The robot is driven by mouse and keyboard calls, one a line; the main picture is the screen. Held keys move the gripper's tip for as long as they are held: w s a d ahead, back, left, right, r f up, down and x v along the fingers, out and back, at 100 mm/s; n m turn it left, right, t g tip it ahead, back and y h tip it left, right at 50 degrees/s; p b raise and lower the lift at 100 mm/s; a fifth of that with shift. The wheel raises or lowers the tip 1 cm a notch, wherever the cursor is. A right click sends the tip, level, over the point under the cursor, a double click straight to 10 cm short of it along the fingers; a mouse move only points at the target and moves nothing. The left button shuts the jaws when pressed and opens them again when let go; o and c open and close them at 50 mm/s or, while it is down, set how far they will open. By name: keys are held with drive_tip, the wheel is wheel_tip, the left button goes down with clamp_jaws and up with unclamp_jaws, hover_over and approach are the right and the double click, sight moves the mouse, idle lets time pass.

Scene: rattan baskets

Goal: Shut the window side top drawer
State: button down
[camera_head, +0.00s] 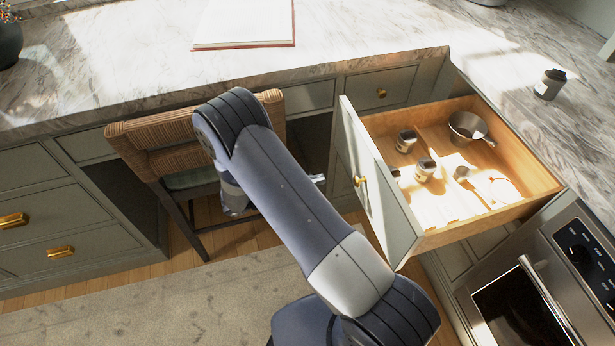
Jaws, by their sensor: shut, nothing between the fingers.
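A pulled-out drawer (437,238) stands open at the right, under the marble counter. Its grey-green front (372,185) faces left and carries a brass knob (360,181). Small jars (405,141), a metal pan (467,127) and a few small utensils lie inside the wooden box. My gripper (318,179) shows only in part, behind my arm, left of the drawer front and apart from the knob. It is shut and empty. My arm hides most of the gripper's body.
A woven rattan chair (150,134) stands left of my arm at the counter. An oven (530,290) is below right of the drawer. Closed drawers with brass handles (60,252) are at left. A rug (140,306) covers the floor. An open book (243,22) lies on the counter.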

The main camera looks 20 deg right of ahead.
sight(359, 170)
drive_tip(key=d+p, duration=0.1)
drive_tip(key=d, duration=0.8)
drive_tip(key=shift+w+d, duration=0.15)
drive_tip(key=shift+d, duration=0.05)
drive_tip(key=d+b, duration=0.3)
drive_tip(key=d, duration=1)
drive_tip(key=w+d+b, duration=0.1)
drive_tip(key=d+b, duration=0.3)
drive_tip(key=d, duration=0.9)
drive_tip(key=d+b, duration=0.3)
drive_tip(key=d, duration=0.9)
drive_tip(key=shift+w+d+f+b, duration=0.1)
drive_tip(key=shift+w+d+b, duration=0.05)
drive_tip(key=shift+d+b, duration=0.25)
drive_tip(key=shift+d, duration=0.65)
drive_tip(key=shift+d+r, duration=0.15)
drive_tip(key=shift+r, duration=0.1)
drive_tip(key=shift+r, duration=0.1)
drive_tip(key=shift+w+a+f+b, duration=0.15)
drive_tip(key=shift+a+f+b, duration=0.05)
drive_tip(key=shift+a+b, duration=0.2)
drive_tip(key=a, duration=1.3)
drive_tip(key=shift+s+a, duration=0.3)
drive_tip(key=shift+s, duration=0.05)
